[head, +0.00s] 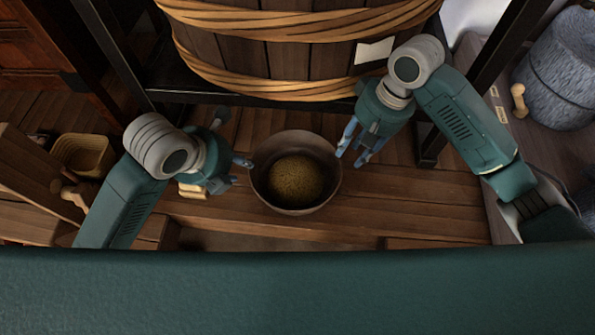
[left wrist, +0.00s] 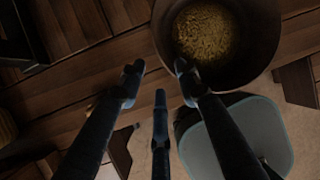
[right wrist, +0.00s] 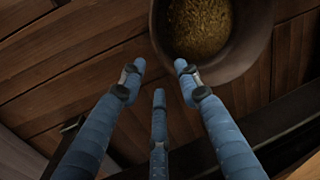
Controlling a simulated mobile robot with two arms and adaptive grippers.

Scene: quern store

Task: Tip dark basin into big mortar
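The dark basin (head: 262,185) stands upright on the wooden boards in the middle of the head view, with yellow-brown grain inside. My left gripper (head: 242,172) is open and empty just left of its rim. My right gripper (head: 350,157) is open and empty just right of its rim. The basin also shows at the top of the left wrist view (left wrist: 262,65) and the right wrist view (right wrist: 262,40). In both, the fingers are spread, with one overlapping the basin in the picture; contact cannot be told. A large blue-grey stone vessel (head: 560,75), possibly the big mortar, is cut off at the far right.
A big rope-bound wooden tub (head: 300,55) in a dark frame stands behind the basin. A wicker basket (head: 85,153) sits at the left. A wooden knob or handle (head: 518,100) shows beside the stone vessel. The boards in front of the basin are clear.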

